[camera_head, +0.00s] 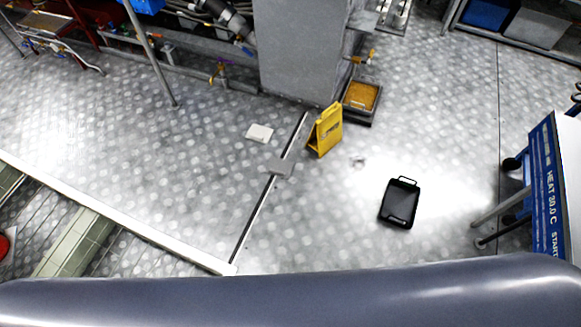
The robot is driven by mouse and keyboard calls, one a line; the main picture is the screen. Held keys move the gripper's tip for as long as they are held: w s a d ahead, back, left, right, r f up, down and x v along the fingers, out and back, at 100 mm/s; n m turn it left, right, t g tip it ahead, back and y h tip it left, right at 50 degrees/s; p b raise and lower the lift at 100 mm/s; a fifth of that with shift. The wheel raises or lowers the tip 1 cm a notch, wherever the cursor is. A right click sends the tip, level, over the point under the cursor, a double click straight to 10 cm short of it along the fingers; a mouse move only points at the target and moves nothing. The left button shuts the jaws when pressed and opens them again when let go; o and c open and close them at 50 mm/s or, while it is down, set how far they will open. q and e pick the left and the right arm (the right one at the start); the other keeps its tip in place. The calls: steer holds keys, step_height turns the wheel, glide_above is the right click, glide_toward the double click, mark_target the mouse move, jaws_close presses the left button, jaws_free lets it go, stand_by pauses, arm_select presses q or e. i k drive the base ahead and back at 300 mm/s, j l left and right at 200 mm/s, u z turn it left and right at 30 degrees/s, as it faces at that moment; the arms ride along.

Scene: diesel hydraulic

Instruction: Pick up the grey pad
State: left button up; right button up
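Neither of my grippers shows in this view.
A yellow floor sign (325,130) stands just to the upper right of the grey pad. A black tray or case (400,203) lies further right. A grey cabinet (300,50) stands behind, and a blue-sided panel (545,190) at right. The floor left of the pad is clear.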

mark_target(282, 168)
steer(key=i+j+z, duration=0.2)
steer(key=z, duration=0.2)
steer(key=i+j+z, duration=0.2)
steer(key=j+z, duration=0.2)
steer(key=i+j+z, duration=0.15)
steer(key=z, duration=0.25)
steer(key=j, duration=0.1)
